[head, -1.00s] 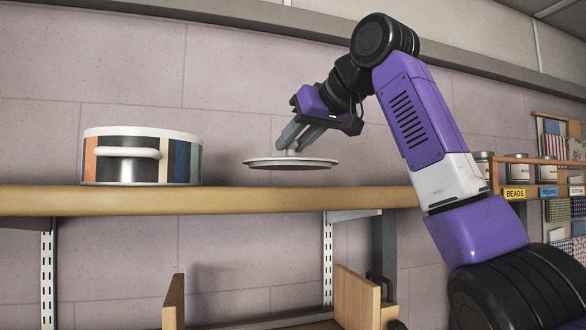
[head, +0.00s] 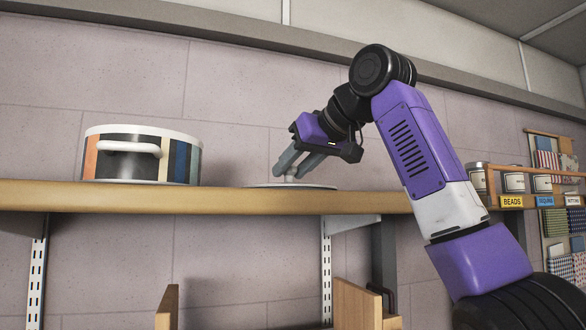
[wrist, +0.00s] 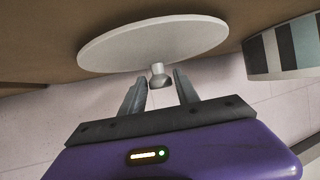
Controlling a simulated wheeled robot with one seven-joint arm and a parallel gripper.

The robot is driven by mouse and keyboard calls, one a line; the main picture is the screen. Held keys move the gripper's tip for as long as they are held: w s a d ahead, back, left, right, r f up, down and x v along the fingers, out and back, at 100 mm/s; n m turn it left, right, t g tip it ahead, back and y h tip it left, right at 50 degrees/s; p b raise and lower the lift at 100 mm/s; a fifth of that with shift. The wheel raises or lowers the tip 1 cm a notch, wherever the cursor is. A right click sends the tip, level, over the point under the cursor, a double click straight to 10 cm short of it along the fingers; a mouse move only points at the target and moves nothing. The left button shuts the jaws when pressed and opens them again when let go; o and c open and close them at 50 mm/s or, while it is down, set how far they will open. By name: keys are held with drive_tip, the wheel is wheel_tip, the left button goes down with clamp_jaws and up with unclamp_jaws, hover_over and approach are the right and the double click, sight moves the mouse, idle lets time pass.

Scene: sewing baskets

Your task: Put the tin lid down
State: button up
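The tin lid is a flat, pale round disc with a small knob on top. In the head view the lid (head: 318,186) lies level at the shelf surface, right of the tin. It also shows in the wrist view (wrist: 150,42), with its knob toward my fingers. My gripper (head: 291,172) is tilted down over the knob. In the wrist view the fingers of my gripper (wrist: 160,76) stand apart on either side of the knob, with a narrow gap at each side. The striped tin (head: 175,163) stands on the shelf at the left; its inside is hidden.
The wooden shelf (head: 100,197) runs across the view, with free room between tin and lid. Labelled canisters (head: 515,182) stand on a rack at the right. Wooden panels (head: 356,300) stand below the shelf. A wall is close behind.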

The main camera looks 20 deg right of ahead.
drive_tip(key=shift+o, duration=0.9)
drive_tip(key=shift+r, duration=0.2)
drive_tip(key=b+v, duration=0.2)
drive_tip(key=v, duration=1)
drive_tip(key=shift+b, duration=0.35)
drive_tip(key=shift+f, duration=0.1)
